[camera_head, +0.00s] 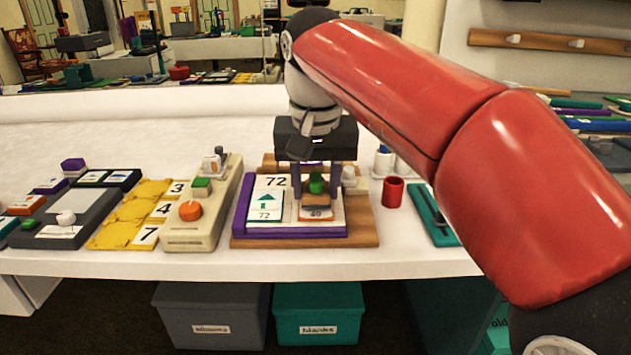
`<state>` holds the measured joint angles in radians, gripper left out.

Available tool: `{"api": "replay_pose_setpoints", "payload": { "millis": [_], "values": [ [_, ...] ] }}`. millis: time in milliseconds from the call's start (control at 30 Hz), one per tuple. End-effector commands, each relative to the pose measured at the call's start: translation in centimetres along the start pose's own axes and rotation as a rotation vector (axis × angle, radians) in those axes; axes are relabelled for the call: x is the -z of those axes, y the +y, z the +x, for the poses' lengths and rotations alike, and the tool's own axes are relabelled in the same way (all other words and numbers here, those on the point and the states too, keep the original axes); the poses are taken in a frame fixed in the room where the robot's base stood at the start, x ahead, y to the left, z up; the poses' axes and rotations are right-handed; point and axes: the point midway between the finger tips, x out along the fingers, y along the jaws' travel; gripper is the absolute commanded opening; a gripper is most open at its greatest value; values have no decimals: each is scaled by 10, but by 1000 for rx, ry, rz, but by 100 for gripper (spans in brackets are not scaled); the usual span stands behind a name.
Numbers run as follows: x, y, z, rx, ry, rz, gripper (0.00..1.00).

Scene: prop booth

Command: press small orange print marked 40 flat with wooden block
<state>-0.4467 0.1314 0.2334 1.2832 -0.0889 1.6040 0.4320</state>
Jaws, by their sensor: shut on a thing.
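My gripper (316,190) points down over the right part of a white board on a purple-edged base. Its two fingers are shut on the green knob (316,183) of what looks like the wooden block (316,199). The small print marked 40 (317,214) lies on the board just below and in front of the block. The block hides its back part, and I cannot tell whether the two touch. To its left on the board is a print marked 72 (264,214) with a green arrow.
The purple-edged base (290,235) rests on a wooden board (363,236). A red cup (392,191) and a teal tray (433,228) stand to the right. A beige device with an orange knob (190,210) and yellow number cards (128,214) are left. The table's front strip is clear.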

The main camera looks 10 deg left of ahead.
Motion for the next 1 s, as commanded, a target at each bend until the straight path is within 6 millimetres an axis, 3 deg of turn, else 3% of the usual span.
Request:
{"api": "replay_pose_setpoints", "payload": {
  "millis": [1000],
  "values": [
    [0,0,10,0,0,0,22]
  ]
}}
